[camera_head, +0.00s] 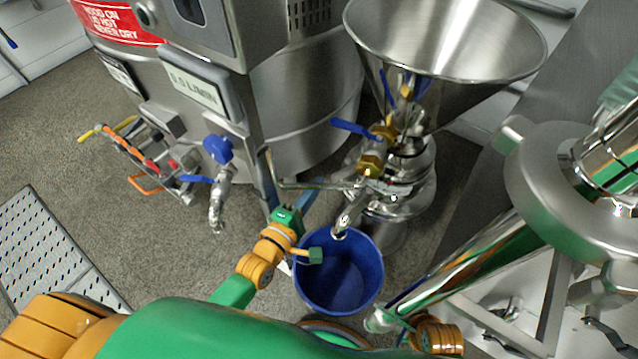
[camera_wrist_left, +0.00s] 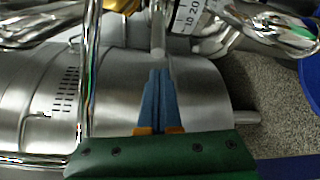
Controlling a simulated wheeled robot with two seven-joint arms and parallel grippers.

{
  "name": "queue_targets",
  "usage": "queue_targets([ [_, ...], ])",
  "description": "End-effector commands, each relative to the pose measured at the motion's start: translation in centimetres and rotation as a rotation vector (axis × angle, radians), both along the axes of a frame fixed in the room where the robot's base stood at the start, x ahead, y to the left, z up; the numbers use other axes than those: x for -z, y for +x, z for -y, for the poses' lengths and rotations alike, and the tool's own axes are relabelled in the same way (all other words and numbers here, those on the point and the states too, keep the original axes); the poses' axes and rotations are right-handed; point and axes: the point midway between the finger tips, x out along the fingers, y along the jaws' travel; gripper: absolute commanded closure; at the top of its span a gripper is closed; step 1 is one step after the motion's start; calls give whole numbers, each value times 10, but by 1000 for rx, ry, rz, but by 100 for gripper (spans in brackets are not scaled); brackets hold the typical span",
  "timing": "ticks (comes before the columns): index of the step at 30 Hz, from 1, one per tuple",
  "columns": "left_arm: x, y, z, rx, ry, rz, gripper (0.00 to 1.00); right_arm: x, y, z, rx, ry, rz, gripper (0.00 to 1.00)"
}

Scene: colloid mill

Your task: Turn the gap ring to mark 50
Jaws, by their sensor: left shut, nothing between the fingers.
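The steel colloid mill (camera_head: 405,175) stands under a wide hopper. Its gap ring shows in the wrist view as a bright band with a printed scale (camera_wrist_left: 190,14), where 10 and 20 can be read; mark 50 and any pointer cannot be made out. A bent chrome bar (camera_head: 315,185) reaches left from the mill body. My left gripper (camera_head: 312,190) is just below this bar. In the wrist view its blue fingers (camera_wrist_left: 158,75) are together and empty, pointing toward a steel rod by the ring. Contact cannot be told. My right gripper is not seen.
A blue bucket (camera_head: 341,275) stands under the mill's outlet spout, close beside my left gripper. The hopper (camera_head: 445,40) overhangs the mill, with a blue-handled brass valve (camera_head: 372,160) below it. A steel tank (camera_head: 310,100) stands left.

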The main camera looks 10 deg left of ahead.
Motion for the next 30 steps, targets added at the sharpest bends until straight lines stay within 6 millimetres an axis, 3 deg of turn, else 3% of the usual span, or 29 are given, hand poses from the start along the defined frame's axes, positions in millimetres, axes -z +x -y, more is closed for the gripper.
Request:
queue_targets([
  [6, 3, 20, 6, 0, 1, 1, 100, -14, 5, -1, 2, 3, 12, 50],
  [16, 2, 21, 7, -1, 1, -1, 100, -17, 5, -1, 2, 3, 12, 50],
  [30, 1, -20, 53, 0, 1, -2, 100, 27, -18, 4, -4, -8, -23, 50],
])
